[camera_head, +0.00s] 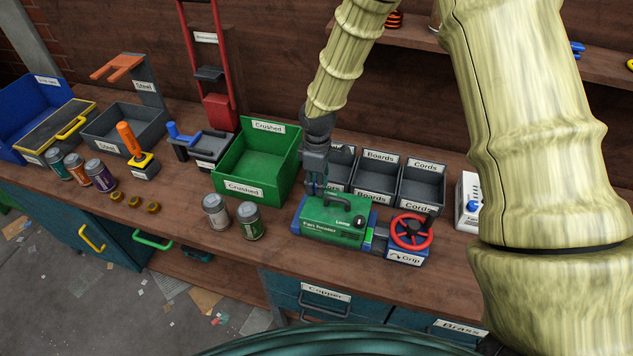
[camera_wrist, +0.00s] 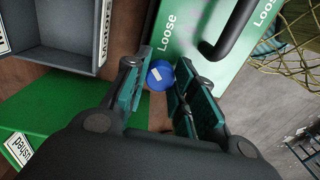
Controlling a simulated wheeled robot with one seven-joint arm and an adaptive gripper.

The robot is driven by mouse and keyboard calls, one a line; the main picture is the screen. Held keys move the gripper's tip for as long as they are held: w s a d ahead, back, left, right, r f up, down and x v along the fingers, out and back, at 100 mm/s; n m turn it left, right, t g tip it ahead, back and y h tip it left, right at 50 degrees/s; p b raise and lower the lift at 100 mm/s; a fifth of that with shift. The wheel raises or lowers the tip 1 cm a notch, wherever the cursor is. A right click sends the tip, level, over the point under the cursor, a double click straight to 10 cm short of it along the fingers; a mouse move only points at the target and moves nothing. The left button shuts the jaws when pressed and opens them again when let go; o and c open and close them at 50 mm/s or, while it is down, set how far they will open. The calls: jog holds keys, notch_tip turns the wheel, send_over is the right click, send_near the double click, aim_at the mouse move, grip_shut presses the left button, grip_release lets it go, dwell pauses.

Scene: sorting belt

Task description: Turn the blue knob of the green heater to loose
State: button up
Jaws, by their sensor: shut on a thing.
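The green heater (camera_head: 325,229) stands on the workbench in the middle of the head view, with a dark handle on top. In the wrist view its green top (camera_wrist: 208,22) carries two "Loose" labels. The blue knob (camera_wrist: 159,75) shows at the heater's edge, between the fingers of my gripper (camera_wrist: 160,88), which is shut on it. In the head view my gripper (camera_head: 316,185) points down at the heater's back left side, and the knob is mostly hidden there. I cannot tell which way the knob is set.
A red handwheel (camera_head: 411,232) on a box labelled "Grip" stands close to the heater's right. A green "Crushed" bin (camera_head: 240,188) is at the left. Dark bins labelled "Boards" and "Cords" (camera_head: 422,187) stand behind. Two cans (camera_head: 249,220) stand front left.

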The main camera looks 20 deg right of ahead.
jog(key=shift+d, duration=0.1)
dwell(0.4)
jog(key=o, duration=1.1)
jog(key=shift+r, duration=0.15)
notch_tip(320, 180, up, 12)
jog(key=shift+w+d+f, duration=0.1)
jog(key=shift+w, duration=0.05)
